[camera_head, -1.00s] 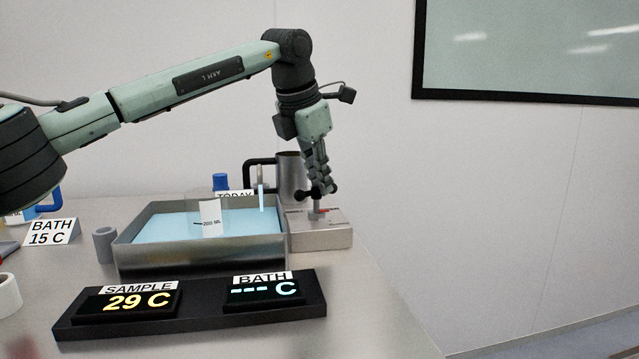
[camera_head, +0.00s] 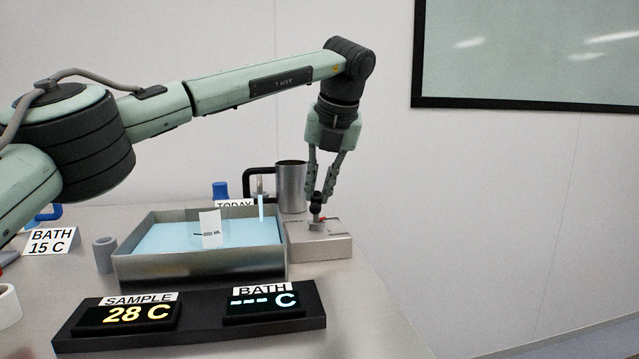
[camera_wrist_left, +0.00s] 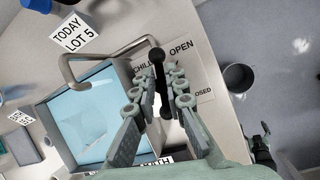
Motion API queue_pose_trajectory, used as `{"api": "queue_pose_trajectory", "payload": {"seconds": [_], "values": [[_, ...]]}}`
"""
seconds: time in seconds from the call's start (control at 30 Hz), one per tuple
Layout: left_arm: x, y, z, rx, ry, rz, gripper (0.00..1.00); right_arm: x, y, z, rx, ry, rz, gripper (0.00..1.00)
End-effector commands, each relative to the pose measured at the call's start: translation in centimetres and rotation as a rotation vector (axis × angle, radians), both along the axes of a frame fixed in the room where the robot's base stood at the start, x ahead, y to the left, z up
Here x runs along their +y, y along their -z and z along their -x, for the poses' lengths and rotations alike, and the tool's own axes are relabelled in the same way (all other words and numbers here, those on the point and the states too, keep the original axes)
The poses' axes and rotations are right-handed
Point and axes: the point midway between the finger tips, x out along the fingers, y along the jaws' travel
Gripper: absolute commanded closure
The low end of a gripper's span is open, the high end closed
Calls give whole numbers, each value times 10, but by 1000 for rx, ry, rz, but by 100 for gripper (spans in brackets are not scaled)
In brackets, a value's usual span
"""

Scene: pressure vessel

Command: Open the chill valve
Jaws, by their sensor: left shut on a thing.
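The chill valve is a black lever (camera_wrist_left: 161,82) on a low metal box (camera_head: 325,248) at the right end of the bath. A label plate (camera_wrist_left: 187,62) on the box reads CHILL, OPEN and, partly covered, CLOSED. My left gripper (camera_head: 317,207) points down over the box, shut on the black lever. In the left wrist view, its fingers (camera_wrist_left: 158,92) stand on either side of the lever. They hide part of it, so I cannot tell its exact setting. A bent metal pipe (camera_wrist_left: 88,54) reaches from near the lever over the bath.
The metal bath (camera_head: 200,266) holds pale blue liquid and a labelled beaker (camera_head: 210,228). The display stand (camera_head: 190,325) in front shows SAMPLE 28 C and BATH dashes. The table right of the box is clear.

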Motion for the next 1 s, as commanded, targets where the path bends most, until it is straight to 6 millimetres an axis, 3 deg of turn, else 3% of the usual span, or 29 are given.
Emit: {"api": "queue_pose_trajectory", "payload": {"seconds": [0.4,0.97,1.0], "values": [[1,0,-1,2,-202,-1,100,1,27,6,15,2,-15,17],[1,1,-1,2,-232,-1,100,0,34,9,19,1,-15,17],[1,1,-1,2,-232,-1,87,0,34,9,19,1,-15,17]]}}
